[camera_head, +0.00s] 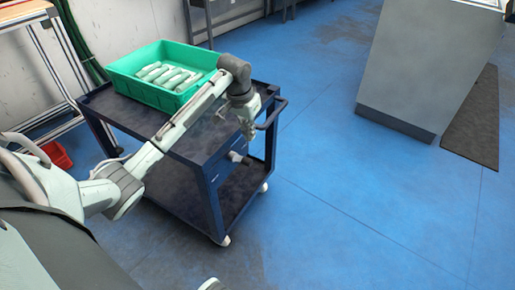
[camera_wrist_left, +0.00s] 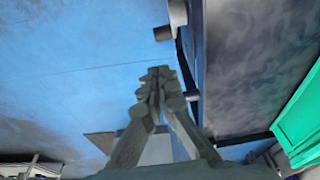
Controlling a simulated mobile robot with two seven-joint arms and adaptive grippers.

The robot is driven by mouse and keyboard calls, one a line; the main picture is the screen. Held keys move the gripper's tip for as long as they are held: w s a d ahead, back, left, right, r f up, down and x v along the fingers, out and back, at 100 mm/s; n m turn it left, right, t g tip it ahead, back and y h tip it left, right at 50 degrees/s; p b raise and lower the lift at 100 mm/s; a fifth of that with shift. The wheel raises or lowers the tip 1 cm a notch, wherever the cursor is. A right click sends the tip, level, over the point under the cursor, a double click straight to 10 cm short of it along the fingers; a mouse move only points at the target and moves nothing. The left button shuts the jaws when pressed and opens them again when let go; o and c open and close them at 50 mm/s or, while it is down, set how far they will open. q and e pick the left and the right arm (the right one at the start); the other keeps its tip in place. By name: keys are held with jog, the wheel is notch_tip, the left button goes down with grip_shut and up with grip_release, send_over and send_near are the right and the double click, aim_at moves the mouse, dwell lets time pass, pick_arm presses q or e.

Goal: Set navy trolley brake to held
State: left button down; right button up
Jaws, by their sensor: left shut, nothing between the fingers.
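The navy trolley (camera_head: 207,182) stands on the blue floor, with a top tray, a lower shelf and white casters. My left gripper (camera_head: 247,134) is shut and empty, pointing down at the trolley's right end, close to the dark push handle (camera_head: 272,114). A small light grey fitting (camera_head: 237,157) shows on the trolley below the gripper; I cannot tell whether it is the brake or how it is set. In the left wrist view the shut fingers (camera_wrist_left: 157,76) appear beside the trolley's top (camera_wrist_left: 245,65); contact is unclear. My right gripper is out of view.
A green crate (camera_head: 117,68) with several pale items sits on the trolley's top, and its side shows in the left wrist view (camera_wrist_left: 301,125). A grey counter (camera_head: 425,65) and dark mat (camera_head: 475,120) are at right. Floor between is clear.

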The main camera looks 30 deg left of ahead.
pick_arm(q)
jog(key=r, duration=0.2)
jog(key=w+a+r, duration=0.1)
jog(key=shift+r, duration=0.4)
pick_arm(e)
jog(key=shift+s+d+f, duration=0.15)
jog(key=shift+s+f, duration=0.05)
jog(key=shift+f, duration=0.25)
